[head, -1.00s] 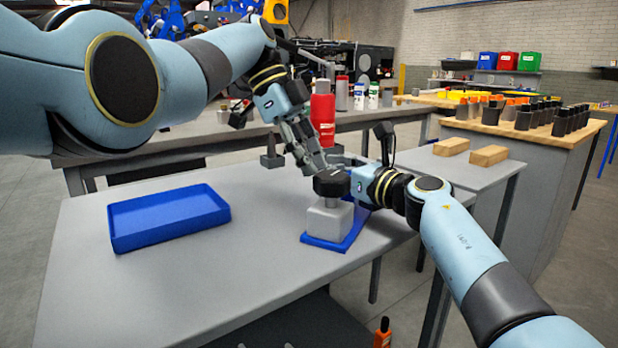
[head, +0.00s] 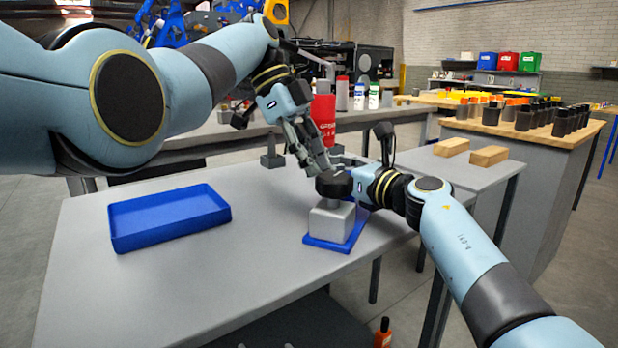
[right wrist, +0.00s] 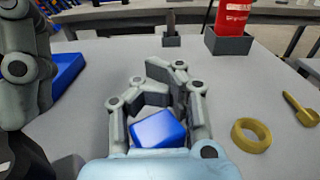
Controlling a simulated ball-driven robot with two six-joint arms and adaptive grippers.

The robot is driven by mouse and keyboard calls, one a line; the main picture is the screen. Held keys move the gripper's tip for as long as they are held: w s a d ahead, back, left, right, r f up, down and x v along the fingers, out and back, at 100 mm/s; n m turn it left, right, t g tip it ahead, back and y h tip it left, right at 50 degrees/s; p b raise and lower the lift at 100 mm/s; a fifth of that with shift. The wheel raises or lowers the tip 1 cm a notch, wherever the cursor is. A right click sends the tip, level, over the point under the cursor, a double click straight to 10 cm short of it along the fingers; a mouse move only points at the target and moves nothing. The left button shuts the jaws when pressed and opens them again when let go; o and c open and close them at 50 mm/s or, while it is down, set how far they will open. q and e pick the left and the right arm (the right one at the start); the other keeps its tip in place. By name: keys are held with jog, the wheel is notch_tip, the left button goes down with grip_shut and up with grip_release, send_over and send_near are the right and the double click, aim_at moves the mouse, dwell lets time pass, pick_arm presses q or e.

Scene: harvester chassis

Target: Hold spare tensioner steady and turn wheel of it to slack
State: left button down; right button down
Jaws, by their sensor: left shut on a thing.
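My left gripper's links (right wrist: 20,70) show at that view's left.
An empty blue tray (head: 168,218) lies on the table's left. A red bottle (right wrist: 230,17) stands in a grey holder behind. A yellow ring (right wrist: 251,135) and a yellow tool (right wrist: 300,108) lie right of my right gripper. The front-left table top is clear.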

pick_arm(q)
jog(key=shift+s+d, duration=0.1)
jog(key=shift+d, duration=0.05)
notch_tip(320, 180, up, 6)
jog(key=shift+w+a, duration=0.35)
dwell(0.5)
pick_arm(e)
jog(key=c, duration=1.3)
grip_release()
jog(key=shift+o, duration=0.3)
jog(key=shift+d, duration=0.1)
